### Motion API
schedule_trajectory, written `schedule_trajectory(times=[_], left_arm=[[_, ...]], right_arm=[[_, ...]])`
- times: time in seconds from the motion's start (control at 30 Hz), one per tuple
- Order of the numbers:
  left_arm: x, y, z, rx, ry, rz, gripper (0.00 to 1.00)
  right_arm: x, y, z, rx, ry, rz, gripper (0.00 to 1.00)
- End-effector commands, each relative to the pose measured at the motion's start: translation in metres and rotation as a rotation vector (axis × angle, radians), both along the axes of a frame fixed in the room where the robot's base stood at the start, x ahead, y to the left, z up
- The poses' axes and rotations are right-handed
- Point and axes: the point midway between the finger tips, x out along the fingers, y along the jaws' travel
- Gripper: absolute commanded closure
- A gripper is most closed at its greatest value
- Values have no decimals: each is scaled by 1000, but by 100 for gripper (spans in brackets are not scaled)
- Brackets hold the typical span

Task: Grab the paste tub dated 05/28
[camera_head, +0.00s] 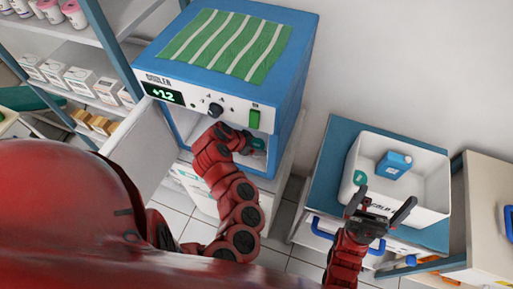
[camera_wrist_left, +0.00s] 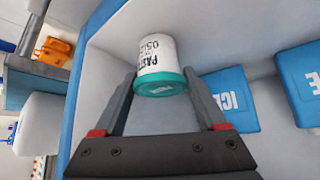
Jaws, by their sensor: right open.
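A white paste tub with a teal lid (camera_wrist_left: 161,67) is inside the cooler in the left wrist view. Its label reads "PASTE" and a date starting "05/2"; the last digit is unclear. My left gripper (camera_wrist_left: 160,80) has one finger on each side of the lid, with the fingertips close to its edges. I cannot tell whether they press on it. In the head view my left gripper (camera_head: 252,143) reaches into the cooler opening and is mostly hidden. My right gripper (camera_head: 380,208) is open and empty at the front edge of the white cold box (camera_head: 432,190).
The blue cooler (camera_head: 291,80) reads "+12", and its door (camera_head: 150,140) stands open on the left. Blue ice packs (camera_wrist_left: 229,98) lie beside the tub. A blue pack (camera_head: 395,164) and a teal-topped item (camera_head: 360,178) are in the cold box. Stocked shelves (camera_head: 85,55) stand at left.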

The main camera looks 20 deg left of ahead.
Motion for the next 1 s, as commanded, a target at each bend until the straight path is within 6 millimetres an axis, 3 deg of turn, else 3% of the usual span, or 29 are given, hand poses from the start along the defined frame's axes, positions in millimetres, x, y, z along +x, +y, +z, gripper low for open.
schedule_trajectory(times=[0.03,0.17,0.2,0.53,0.73,1.0], left_arm=[[0,0,0,0,0,0,59],[0,0,0,0,0,0,83],[0,0,0,0,0,0,84],[0,0,2,0,1,-1,84],[-1,1,14,3,-2,0,84],[-39,30,11,3,-1,5,84]], right_arm=[[0,0,0,0,0,0,0],[0,0,0,0,0,0,0],[0,0,0,0,0,0,0],[0,0,-2,0,0,0,0],[0,0,-12,0,0,0,0],[0,0,-32,0,0,0,0]])
